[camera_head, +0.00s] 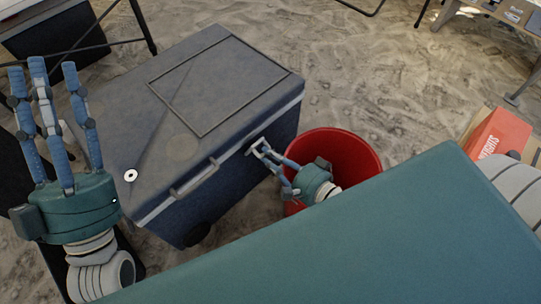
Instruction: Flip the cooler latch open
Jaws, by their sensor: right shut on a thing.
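The dark blue-grey cooler (195,150) stands closed on the sand. A grey latch (257,146) sits on the upper front of its near-right side, beside a grey handle (194,178). My right gripper (264,158) has its fingers at the latch and is shut on it. The fingers hide part of the latch.
A red bucket (352,150) stands right of the cooler, partly behind my right gripper. A red box (495,140) is at the right edge. Tables with thin legs stand at the upper corners. Open sand (390,60) lies behind the bucket.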

